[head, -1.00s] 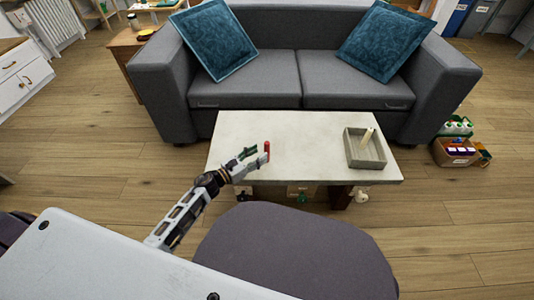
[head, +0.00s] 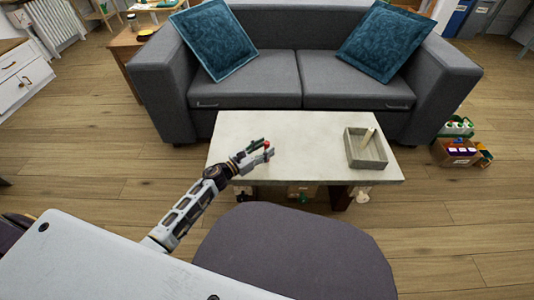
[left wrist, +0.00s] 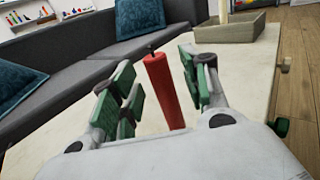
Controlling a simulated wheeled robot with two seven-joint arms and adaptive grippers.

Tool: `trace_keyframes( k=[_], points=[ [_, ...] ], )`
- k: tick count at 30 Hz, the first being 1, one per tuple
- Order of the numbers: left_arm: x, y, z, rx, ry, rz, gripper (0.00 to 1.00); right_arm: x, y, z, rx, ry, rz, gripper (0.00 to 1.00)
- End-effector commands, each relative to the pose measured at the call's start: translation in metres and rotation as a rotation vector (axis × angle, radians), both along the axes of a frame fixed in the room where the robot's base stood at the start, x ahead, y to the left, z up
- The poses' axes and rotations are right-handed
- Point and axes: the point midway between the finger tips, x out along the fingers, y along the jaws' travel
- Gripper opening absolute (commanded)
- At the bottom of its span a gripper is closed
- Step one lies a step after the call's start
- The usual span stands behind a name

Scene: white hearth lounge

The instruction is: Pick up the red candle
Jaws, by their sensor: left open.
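The red candle (head: 267,145) stands upright on the pale coffee table (head: 300,132), near its front left part. In the left wrist view the candle (left wrist: 164,88) is a red stick with a dark wick, tilted in the picture. My left gripper (head: 263,149) is open at the candle. In the left wrist view its green-padded fingers (left wrist: 160,90) stand on both sides of the candle, with a gap to the left finger and the right finger closer. The candle's lower end is hidden by the gripper. My right gripper is not in view.
A grey tray (head: 378,159) holding a pale stick-like thing (head: 368,134) stands on the table's right side. A grey sofa (head: 300,75) with blue cushions is behind. A dark rounded seat (head: 295,255) is in front. The table's middle is clear.

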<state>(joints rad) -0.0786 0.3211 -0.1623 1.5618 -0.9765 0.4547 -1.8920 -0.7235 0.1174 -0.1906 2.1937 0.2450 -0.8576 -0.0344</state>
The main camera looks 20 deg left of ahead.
Motion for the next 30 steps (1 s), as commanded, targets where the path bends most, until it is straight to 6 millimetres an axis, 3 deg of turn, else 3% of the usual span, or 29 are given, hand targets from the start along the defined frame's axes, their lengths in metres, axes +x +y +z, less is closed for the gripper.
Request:
trace_keyframes(
  k=[7,23,30],
  points=[
    [0.013,-0.009,-0.001,-0.002,0.001,0.001,0.46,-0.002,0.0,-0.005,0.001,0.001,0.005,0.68],
    [0.014,-0.01,-0.001,-0.001,0.002,0.001,0.46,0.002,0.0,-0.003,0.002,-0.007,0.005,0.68],
    [0.014,-0.01,-0.001,-0.001,0.002,0.0,0.15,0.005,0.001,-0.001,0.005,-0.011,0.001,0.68]
  ],
)
